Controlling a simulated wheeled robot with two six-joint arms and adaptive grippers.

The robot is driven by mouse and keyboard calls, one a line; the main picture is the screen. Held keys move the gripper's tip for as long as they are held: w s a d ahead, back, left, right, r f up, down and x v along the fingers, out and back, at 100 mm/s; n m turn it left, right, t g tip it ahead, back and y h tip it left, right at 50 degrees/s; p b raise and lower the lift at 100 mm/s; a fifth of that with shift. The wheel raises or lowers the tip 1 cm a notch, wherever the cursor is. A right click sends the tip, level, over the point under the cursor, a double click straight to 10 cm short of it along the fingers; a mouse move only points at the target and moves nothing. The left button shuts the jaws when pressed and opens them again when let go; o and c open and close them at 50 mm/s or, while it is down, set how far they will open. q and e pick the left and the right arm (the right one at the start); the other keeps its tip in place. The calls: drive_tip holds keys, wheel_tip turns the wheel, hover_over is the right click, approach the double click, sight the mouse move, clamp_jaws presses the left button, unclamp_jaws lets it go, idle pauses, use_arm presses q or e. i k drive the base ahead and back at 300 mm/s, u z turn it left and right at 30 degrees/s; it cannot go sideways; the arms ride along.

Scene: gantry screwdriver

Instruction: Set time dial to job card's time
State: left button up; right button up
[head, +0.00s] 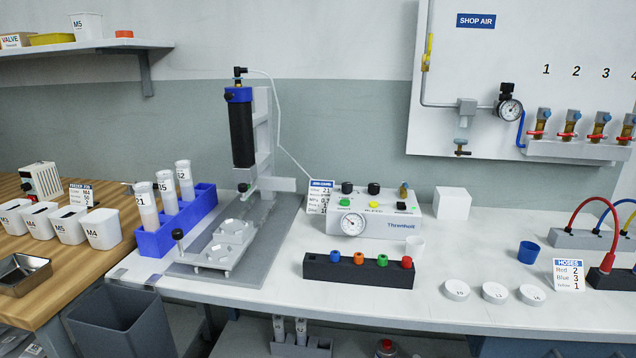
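A grey-white control box (385,224) marked "Threnholt" stands on the white bench right of the gantry. Two black knobs, a left knob (347,187) and a right knob (374,188), sit on its top. I cannot tell which is the time dial, nor read their settings. A round gauge (352,224) is on the box's front. A small job card (320,197) with a blue header stands at the box's left end. Its top row seems to read 21 and the lower rows are too small to read surely. Neither gripper is in view.
A black rack (357,272) with several coloured caps lies in front of the box. A gantry (242,130) and blue tube rack (158,243) stand left.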

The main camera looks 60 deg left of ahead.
sight(347, 187)
drive_tip(key=u, duration=1.15)
drive_tip(key=i, duration=0.2)
drive_tip(key=u, duration=0.05)
